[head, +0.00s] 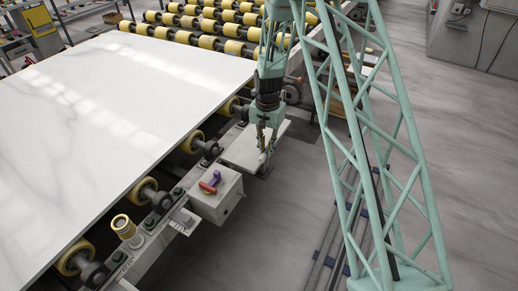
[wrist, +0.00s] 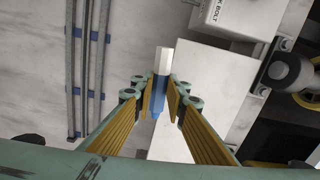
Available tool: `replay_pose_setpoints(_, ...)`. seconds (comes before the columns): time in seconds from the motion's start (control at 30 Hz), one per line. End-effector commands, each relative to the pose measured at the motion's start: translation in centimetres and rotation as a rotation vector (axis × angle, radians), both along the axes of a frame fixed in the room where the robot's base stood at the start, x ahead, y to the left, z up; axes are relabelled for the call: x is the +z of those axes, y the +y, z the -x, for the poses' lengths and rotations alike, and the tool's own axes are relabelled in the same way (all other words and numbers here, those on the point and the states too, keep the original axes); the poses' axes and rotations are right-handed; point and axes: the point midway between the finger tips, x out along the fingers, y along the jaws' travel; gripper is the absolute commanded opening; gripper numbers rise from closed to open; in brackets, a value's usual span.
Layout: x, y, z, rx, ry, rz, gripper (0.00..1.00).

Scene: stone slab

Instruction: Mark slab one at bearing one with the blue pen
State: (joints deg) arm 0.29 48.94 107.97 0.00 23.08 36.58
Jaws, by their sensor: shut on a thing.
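The large white veined slab (head: 110,100) lies flat on the roller line at the left in the head view. My gripper (head: 264,150) is right of the slab's edge, over a small pale ledge (head: 238,149). In the wrist view my gripper (wrist: 160,98) is shut on the blue pen (wrist: 162,68), which has a white upper part and a blue body. The fingers cover part of the pen. No mark and no bearing label on the slab can be made out.
A grey box (head: 216,195) with a red and purple handle stands beside the slab's edge; its lettering shows partly in the wrist view (wrist: 228,12). A yellow-topped cylinder (head: 123,226) stands on the frame nearby. Yellow rollers (head: 235,47) lie beyond the slab.

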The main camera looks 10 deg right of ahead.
Motion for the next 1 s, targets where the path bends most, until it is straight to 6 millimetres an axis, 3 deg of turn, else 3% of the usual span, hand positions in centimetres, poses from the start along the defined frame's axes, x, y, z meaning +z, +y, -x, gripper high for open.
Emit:
replay_pose_setpoints(0.6, 4.2, -4.9, 5.5, 0.443, -0.001, 0.001, 0.05)
replay_pose_setpoints(1.0, 5.7, -6.6, 8.0, 0.635, 0.001, -0.001, 0.05)
